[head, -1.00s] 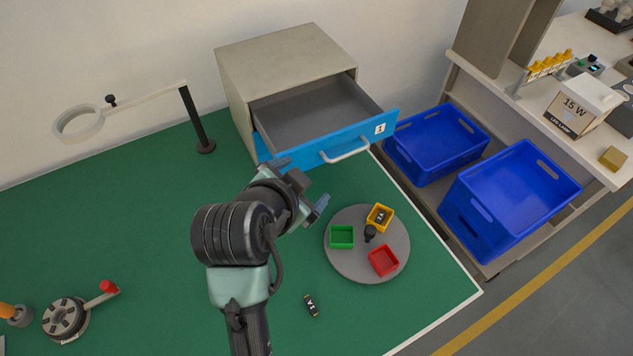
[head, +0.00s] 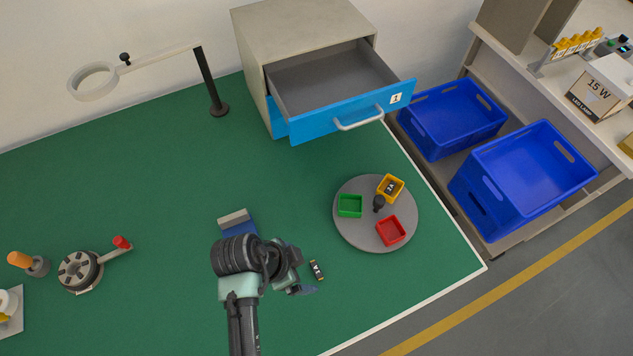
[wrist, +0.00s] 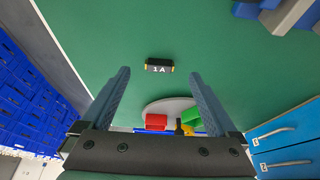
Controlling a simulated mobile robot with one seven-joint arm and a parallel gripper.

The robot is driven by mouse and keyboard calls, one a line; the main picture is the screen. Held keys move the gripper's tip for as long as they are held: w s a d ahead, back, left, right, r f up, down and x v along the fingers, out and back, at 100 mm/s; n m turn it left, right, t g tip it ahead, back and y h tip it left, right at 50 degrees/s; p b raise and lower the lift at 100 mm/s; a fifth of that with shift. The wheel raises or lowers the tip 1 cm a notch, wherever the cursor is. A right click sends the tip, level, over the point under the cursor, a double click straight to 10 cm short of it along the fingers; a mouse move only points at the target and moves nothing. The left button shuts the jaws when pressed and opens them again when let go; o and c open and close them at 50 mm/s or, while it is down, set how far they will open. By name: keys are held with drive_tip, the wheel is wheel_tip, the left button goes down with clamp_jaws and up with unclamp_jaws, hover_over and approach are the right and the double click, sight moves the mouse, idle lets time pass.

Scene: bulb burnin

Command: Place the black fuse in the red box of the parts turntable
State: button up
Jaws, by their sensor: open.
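The black fuse (head: 316,270), a small dark cylinder with gold-coloured ends, lies on the green table. In the wrist view the fuse (wrist: 159,66) reads "1 A" and lies beyond the gap between the fingertips. My gripper (wrist: 159,76) is open and empty; in the head view it is just left of the fuse, partly hidden by my arm. The parts turntable (head: 352,232) is a grey disc with a dark central knob. It carries the red box (head: 390,231), which looks empty, a green box (head: 349,206) and a yellow box (head: 391,187) holding another dark fuse.
An open blue-fronted drawer (head: 352,115) juts over the table behind the turntable. A blue and grey block (head: 237,222) lies behind my arm. A magnifier stand (head: 210,85) and a reel with a red-knobbed crank (head: 78,270) stand left. Blue crates (head: 522,180) are off the table at right.

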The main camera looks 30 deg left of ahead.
sight(315, 270)
drive_tip(key=shift+w+x, duration=0.15)
drive_tip(key=shift+x, duration=1.05)
drive_tip(key=shift+w+x, duration=0.1)
drive_tip(key=shift+x, duration=1.05)
drive_tip(key=shift+d+r, duration=0.15)
clamp_jaws()
wheel_tip(315, 270, up, 10)
drive_tip(key=w+d+r+n+t+y, duration=0.1)
drive_tip(key=w+d+n+y, duration=0.1)
drive_tip(key=d+n, duration=0.5)
drive_tip(key=shift+w+d+r+n+y, duration=0.35)
drive_tip(key=shift+w+d, duration=0.5)
drive_tip(key=shift+d, duration=1.7)
drive_tip(key=shift+f, duration=0.15)
